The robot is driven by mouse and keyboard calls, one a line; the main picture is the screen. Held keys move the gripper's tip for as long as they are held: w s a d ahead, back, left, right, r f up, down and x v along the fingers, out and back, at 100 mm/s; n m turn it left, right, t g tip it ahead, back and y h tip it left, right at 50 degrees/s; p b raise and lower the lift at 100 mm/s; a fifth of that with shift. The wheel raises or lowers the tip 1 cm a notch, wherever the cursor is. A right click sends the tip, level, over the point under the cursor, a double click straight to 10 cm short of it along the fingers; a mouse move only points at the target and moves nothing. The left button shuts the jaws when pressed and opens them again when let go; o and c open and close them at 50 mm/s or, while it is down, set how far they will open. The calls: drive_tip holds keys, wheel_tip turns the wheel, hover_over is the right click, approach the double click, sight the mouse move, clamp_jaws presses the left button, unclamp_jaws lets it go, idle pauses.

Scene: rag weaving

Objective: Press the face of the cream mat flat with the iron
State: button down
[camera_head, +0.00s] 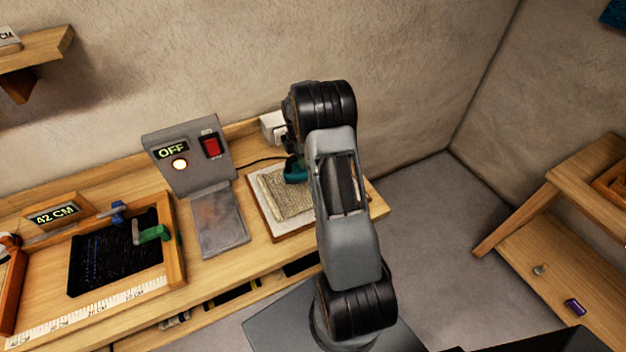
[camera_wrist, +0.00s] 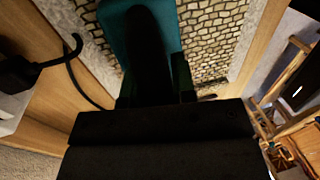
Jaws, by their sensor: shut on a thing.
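The cream mat (camera_head: 289,203) lies on a pale pad with a wooden edge (camera_head: 262,215) at the right end of the bench. Its coarse weave shows close up in the wrist view (camera_wrist: 215,45). The teal iron (camera_head: 294,170) is over the mat's far part; its teal body also shows in the wrist view (camera_wrist: 115,18). My gripper (camera_wrist: 157,85) is shut on the iron's dark handle (camera_wrist: 148,45). My arm hides the right part of the mat in the head view. I cannot tell whether the iron's sole touches the mat.
A grey panel (camera_head: 160,143) reads OFF, with a lit lamp and red switch (camera_head: 211,145); a grey metal plate (camera_head: 219,222) lies before it. A dark cord (camera_wrist: 75,70) runs left of the pad. A framed loom (camera_head: 176,262) stands at left, a wooden shelf unit (camera_head: 560,210) at right.

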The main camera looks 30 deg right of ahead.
drive_tip(key=shift+w, duration=0.2)
drive_tip(key=shift+s, duration=0.1)
drive_tip(key=shift+s+a, duration=0.15)
drive_tip(key=shift+s, duration=0.95)
drive_tip(key=shift+s+a, duration=0.15)
drive_tip(key=shift+s, duration=0.9)
drive_tip(key=shift+s, duration=0.15)
drive_tip(key=shift+s+a, duration=0.15)
drive_tip(key=shift+s, duration=0.75)
drive_tip(key=shift+s+a, duration=0.1)
drive_tip(key=shift+s, duration=0.8)
drive_tip(key=shift+w+d, duration=0.15)
drive_tip(key=shift+w, duration=1)
drive_tip(key=shift+w+d, duration=0.15)
drive_tip(key=shift+w, duration=0.95)
drive_tip(key=shift+w+d, duration=0.15)
drive_tip(key=shift+w, duration=0.85)
drive_tip(key=shift+w+d, duration=0.1)
drive_tip(key=shift+w, duration=0.85)
